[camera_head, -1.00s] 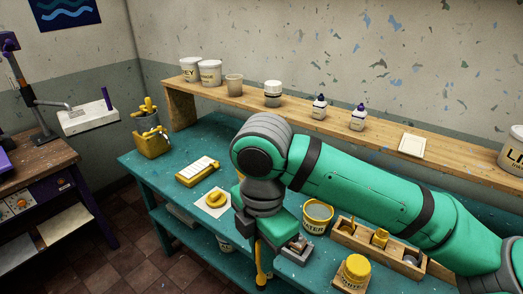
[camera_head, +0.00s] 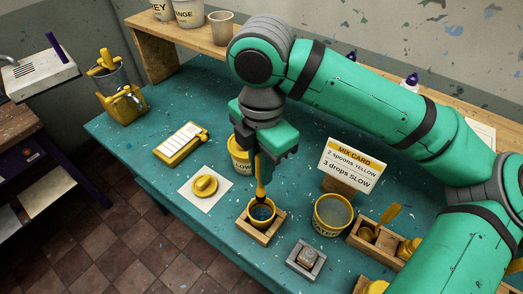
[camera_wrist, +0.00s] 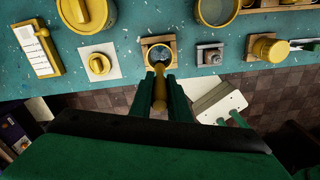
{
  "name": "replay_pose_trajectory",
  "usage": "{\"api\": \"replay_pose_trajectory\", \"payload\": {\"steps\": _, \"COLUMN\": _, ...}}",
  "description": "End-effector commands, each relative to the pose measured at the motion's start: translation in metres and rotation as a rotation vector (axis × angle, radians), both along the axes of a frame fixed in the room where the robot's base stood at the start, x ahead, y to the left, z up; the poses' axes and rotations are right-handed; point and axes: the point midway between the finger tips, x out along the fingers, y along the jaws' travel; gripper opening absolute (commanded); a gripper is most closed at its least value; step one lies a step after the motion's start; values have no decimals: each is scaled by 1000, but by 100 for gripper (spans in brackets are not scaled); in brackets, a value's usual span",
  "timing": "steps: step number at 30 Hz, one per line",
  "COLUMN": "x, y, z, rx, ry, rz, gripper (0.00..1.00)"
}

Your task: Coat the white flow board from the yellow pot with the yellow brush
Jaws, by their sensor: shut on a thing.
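My gripper (camera_head: 262,150) is shut on a yellow-handled brush (camera_head: 261,178), held upright with its dark end down. The brush also shows in the wrist view (camera_wrist: 159,92). Below it, a small yellow-rimmed pot (camera_head: 252,210) with dark bluish contents sits in a wooden block (camera_head: 246,227). The brush end is at the pot's mouth; I cannot tell whether it touches inside. A larger yellow pot (camera_head: 238,162), its label ending in "LOW", stands partly hidden behind my gripper.
A yellow round piece (camera_head: 205,185) lies on a white square. Right of the small pot are a metal block (camera_head: 305,259), a water pot (camera_head: 332,215), a mix card (camera_head: 354,164) and a wooden tray (camera_head: 374,247). Bare teal bench lies at front left.

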Motion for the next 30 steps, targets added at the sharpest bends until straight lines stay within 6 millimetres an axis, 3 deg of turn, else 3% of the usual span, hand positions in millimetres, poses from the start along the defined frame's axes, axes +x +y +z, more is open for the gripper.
{"api": "replay_pose_trajectory", "payload": {"steps": 30, "x": 0, "y": 0, "z": -96, "rx": 0, "ry": 1, "rz": -1, "gripper": 0}}
